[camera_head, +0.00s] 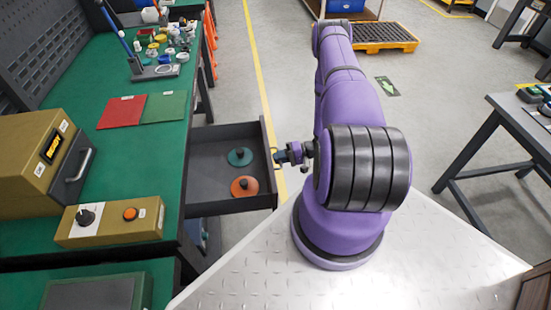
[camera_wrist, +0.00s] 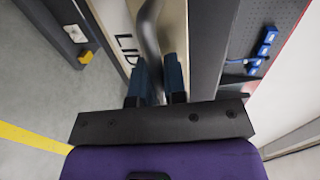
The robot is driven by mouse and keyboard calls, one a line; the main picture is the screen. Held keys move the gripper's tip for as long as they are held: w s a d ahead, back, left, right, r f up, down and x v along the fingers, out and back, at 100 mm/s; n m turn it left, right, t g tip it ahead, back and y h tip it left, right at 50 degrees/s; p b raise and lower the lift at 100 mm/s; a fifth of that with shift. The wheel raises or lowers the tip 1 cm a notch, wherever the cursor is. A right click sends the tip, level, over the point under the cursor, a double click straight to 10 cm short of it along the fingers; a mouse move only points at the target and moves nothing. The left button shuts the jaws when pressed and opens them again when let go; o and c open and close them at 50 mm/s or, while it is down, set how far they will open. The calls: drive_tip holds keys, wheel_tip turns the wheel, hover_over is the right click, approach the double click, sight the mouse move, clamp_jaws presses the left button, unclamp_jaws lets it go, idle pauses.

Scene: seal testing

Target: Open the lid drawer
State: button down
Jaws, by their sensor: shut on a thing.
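The lid drawer (camera_head: 222,203) stands pulled out from under the green-topped bench in the head view. Its grey inside holds a green lid (camera_head: 240,157) and an orange lid (camera_head: 244,186). My gripper (camera_head: 284,155) is at the drawer's front, on its right side in the picture. In the wrist view, my gripper (camera_wrist: 158,82) has its blue fingers shut on the curved grey drawer handle (camera_wrist: 148,35). The letters "LID" show on the drawer front (camera_wrist: 119,30) beside the handle.
The green bench (camera_head: 120,165) carries a tan machine (camera_head: 30,160), a control box (camera_head: 112,222), red and green mats and small parts. A black-framed table (camera_head: 500,130) stands at the right. A yellow pallet (camera_head: 368,36) lies on the floor at the back.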

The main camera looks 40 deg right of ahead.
drive_tip(key=shift+w+d, duration=0.1)
drive_tip(key=c, duration=1.2)
unclamp_jaws()
drive_tip(key=v, duration=1)
drive_tip(key=shift+s+d+r, duration=0.1)
drive_tip(key=shift+s+d, duration=0.15)
drive_tip(key=shift+d, duration=0.05)
